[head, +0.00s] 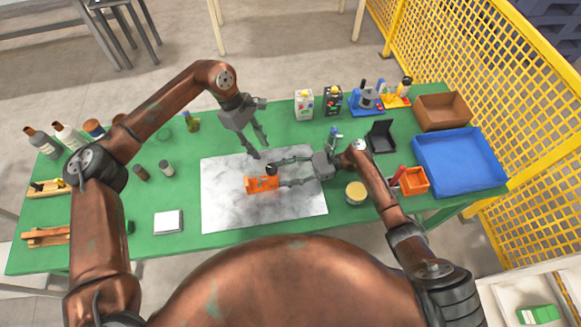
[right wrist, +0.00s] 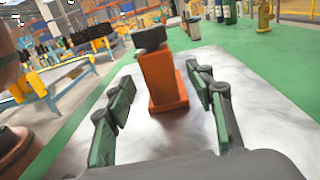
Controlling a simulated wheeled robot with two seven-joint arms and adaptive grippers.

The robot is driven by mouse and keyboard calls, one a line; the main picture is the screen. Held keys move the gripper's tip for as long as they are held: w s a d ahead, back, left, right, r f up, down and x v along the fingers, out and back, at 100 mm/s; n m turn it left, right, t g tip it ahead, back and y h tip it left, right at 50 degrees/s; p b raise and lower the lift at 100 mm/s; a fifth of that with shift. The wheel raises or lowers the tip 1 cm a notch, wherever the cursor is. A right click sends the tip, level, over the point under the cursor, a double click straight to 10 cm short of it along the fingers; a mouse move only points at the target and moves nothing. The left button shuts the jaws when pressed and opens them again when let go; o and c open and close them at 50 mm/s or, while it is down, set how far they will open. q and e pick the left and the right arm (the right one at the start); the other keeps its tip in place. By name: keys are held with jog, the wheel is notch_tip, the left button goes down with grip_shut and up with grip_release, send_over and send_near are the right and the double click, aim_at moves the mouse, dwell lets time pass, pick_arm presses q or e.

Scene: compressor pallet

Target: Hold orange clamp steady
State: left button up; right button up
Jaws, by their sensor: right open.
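The orange clamp (head: 262,184) sits on the white marble slab (head: 225,208) near its middle, with a dark knob or cap at its upper right. In the right wrist view the orange clamp (right wrist: 163,80) stands upright with a black top. My right gripper (head: 280,172) is open, its fingers reaching left toward the clamp. In the right wrist view its fingers (right wrist: 165,112) are on either side of the clamp's line, with the clamp ahead between them and no contact visible. My left gripper (head: 262,149) is open and empty above the slab's back edge.
A blue tray (head: 460,185) and a brown box (head: 442,112) stand at the right. A small orange bin (head: 414,183), a round tin (head: 356,192) and a black stand (head: 381,137) are near my right arm. Bottles (head: 70,137) stand at the left. A white pad (head: 168,222) lies left of the slab.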

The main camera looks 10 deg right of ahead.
aim_at(269, 176)
jog(key=shift+s+a, duration=0.15)
jog(key=shift+a, duration=2.55)
jog(key=shift+c, duration=0.2)
grip_shut()
